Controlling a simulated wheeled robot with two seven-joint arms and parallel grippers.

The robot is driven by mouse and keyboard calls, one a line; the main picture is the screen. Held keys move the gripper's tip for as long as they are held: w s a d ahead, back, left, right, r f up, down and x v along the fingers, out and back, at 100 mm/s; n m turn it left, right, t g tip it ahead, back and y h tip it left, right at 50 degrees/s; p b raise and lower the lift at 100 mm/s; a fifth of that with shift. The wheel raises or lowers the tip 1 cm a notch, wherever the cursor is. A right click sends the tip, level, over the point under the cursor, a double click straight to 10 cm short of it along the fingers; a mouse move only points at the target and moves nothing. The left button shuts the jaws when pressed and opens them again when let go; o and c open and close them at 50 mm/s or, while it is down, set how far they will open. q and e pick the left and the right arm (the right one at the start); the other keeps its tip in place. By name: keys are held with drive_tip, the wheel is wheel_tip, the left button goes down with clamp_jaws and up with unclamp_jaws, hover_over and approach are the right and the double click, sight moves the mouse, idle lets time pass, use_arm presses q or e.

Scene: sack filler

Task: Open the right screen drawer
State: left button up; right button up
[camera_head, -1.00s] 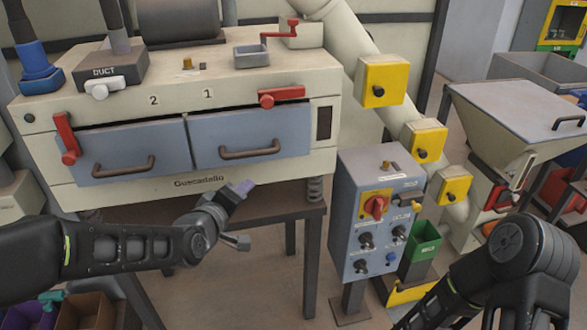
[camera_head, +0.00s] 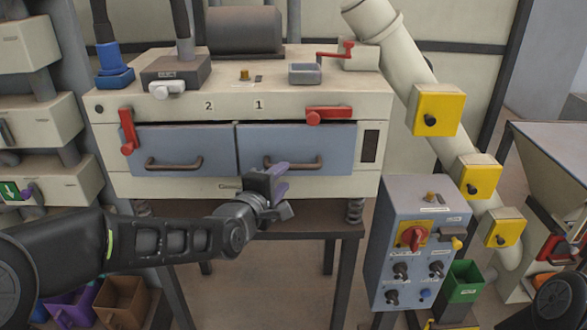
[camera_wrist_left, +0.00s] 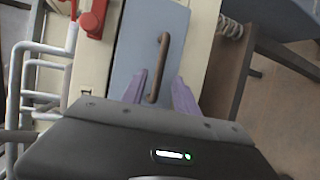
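The right screen drawer (camera_head: 345,142) is a blue-grey front under the number 1 on the cream machine, with a brown bar handle (camera_head: 318,163). It sits beside the left drawer (camera_head: 160,138). A red lever (camera_head: 328,114) lies flat above the right drawer. My left gripper (camera_head: 279,181) is in front of and below the right drawer's left part. In the left wrist view its purple fingers (camera_wrist_left: 160,90) are apart, with the handle (camera_wrist_left: 163,60) appearing between them. Contact is not visible. My right gripper is out of view; only part of that arm shows at lower right.
Another red lever (camera_head: 129,131) hangs upright at the left drawer. A control box (camera_head: 415,240) with a red switch stands at lower right, near a green bin (camera_head: 464,283). The machine's stand (camera_head: 310,219) is below the drawers.

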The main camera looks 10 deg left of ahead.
sight(292, 169)
use_arm(q)
drive_tip(key=p+x, duration=0.1)
drive_tip(key=x, duration=0.6)
drive_tip(key=shift+w+f, duration=0.1)
drive_tip(key=shift+w, duration=0.2)
clamp_jaws()
idle(1.2)
